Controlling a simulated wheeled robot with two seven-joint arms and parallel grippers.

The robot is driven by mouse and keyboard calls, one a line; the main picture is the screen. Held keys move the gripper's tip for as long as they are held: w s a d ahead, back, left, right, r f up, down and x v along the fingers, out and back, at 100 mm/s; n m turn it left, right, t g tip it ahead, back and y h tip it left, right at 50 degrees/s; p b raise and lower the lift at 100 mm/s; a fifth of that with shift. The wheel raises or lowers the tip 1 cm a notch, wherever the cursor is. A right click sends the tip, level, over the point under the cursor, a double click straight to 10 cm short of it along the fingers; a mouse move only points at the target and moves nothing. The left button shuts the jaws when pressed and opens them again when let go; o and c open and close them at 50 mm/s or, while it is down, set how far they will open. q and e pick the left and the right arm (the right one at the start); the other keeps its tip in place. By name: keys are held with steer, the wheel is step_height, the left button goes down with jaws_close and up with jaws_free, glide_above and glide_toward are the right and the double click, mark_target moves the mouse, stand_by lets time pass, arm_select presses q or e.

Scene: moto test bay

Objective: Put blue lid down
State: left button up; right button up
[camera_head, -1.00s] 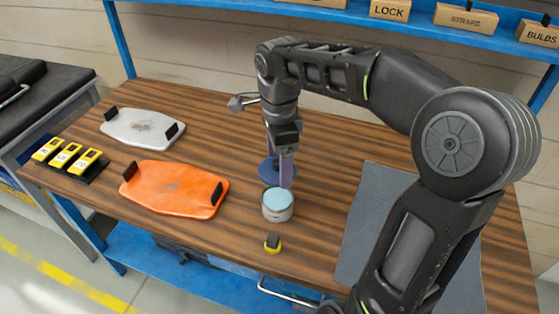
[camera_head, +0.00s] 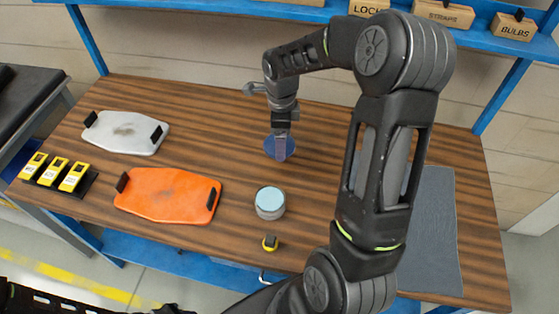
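The blue lid (camera_head: 289,151) is a round dark-blue disc at the back middle of the wooden table, behind the can. My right gripper (camera_head: 281,153) points down over the lid, and its fingers cover part of it. The gripper appears shut on the lid. I cannot tell whether the lid touches the table. The round grey can (camera_head: 270,211) with a pale-blue top stands in front of it, apart from the gripper.
The wooden table (camera_head: 225,118) has an orange panel (camera_head: 168,196) and a white panel (camera_head: 125,132) at left, with yellow devices (camera_head: 57,173) beyond. A grey mat (camera_head: 434,235) is at right, partly behind my arm.

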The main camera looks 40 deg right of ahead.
mark_target(281, 168)
steer(key=shift+w+f, duration=0.1)
steer(key=shift+f, duration=0.15)
step_height(281, 168, down, 4)
steer(key=b, duration=0.2)
steer(key=shift+b, duration=0.35)
steer(key=shift+f, duration=0.35)
steer(key=shift+f+b, duration=1.4)
steer(key=shift+f, duration=1)
